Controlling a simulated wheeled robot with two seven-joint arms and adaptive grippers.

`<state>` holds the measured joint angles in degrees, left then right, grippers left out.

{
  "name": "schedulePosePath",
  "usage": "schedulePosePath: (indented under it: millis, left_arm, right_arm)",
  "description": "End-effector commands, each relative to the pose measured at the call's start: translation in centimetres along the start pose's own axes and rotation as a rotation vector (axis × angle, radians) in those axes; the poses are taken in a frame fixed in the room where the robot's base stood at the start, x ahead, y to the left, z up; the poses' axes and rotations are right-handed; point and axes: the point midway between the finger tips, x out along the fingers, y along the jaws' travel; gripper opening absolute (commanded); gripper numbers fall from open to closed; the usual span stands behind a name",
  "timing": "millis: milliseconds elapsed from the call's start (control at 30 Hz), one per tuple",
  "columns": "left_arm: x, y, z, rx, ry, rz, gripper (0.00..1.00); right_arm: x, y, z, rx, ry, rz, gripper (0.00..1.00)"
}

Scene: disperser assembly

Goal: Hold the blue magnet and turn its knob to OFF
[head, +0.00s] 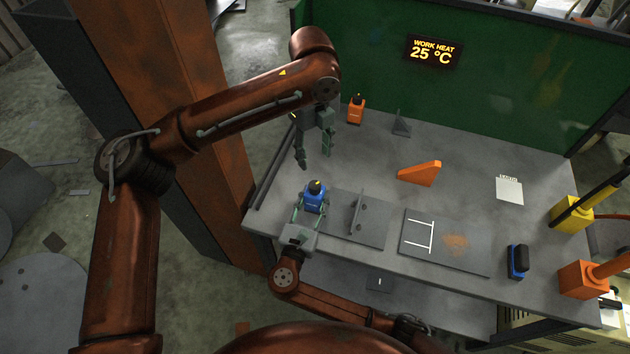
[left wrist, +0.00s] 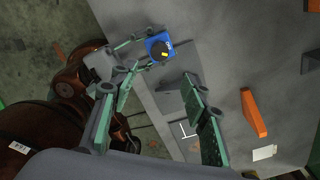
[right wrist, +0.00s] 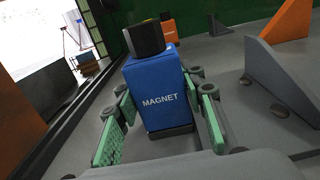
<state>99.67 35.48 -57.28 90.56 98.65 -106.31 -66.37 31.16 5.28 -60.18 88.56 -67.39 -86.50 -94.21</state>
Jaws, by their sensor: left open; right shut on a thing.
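The blue magnet (head: 314,200) stands upright at the left front of the table, marked MAGNET in the right wrist view (right wrist: 158,100). Its black knob (head: 316,187) is on top; a yellow mark on the knob (left wrist: 164,51) shows in the left wrist view. The small lettering beside it is too small to read. My right gripper (right wrist: 158,90) is shut on the magnet's body, one finger on each side. My left gripper (head: 314,160) is open and empty, pointing down above and behind the magnet, apart from the knob.
Beside the magnet is a grey plate with an upright bracket (head: 357,212). An orange magnet (head: 356,108), a grey wedge (head: 401,124) and an orange triangle (head: 420,173) stand farther back. A marked plate (head: 460,262) and a blue-black block (head: 518,262) lie to the right.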

Motion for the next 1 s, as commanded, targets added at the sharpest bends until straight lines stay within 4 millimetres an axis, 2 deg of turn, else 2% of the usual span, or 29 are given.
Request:
schedulePosePath:
  millis: [100, 200, 367, 467, 800, 1000]
  left_arm:
    - [-0.1, 0.1, -0.2, 0.151, -0.015, 0.0, 0.42]
    - [-0.1, 0.1, -0.3, 0.23, -0.021, 0.001, 0.42]
    - [0.7, 0.1, -0.3, 0.273, -0.024, 0.003, 0.42]
    - [1.9, 0.2, -0.2, 0.275, -0.025, 0.004, 0.42]
    - [8.5, 0.2, -0.1, 0.272, -0.023, 0.003, 0.42]
    - [11.0, 0.1, 0.0, 0.271, -0.024, 0.003, 0.42]
  right_arm:
    - [0.0, 0.0, 0.0, 0.0, 0.0, -0.001, 0.0]
    - [0.0, 0.0, 0.0, 0.0, 0.0, -0.001, 0.0]
    - [0.0, 0.0, 0.0, 0.0, 0.0, -0.001, 0.0]
    - [0.0, 0.0, 0.0, 0.0, 0.0, -0.001, 0.0]
    - [0.0, 0.0, 0.0, 0.0, 0.0, -0.001, 0.0]
    - [0.0, 0.0, 0.0, 0.0, 0.0, -0.001, 0.0]
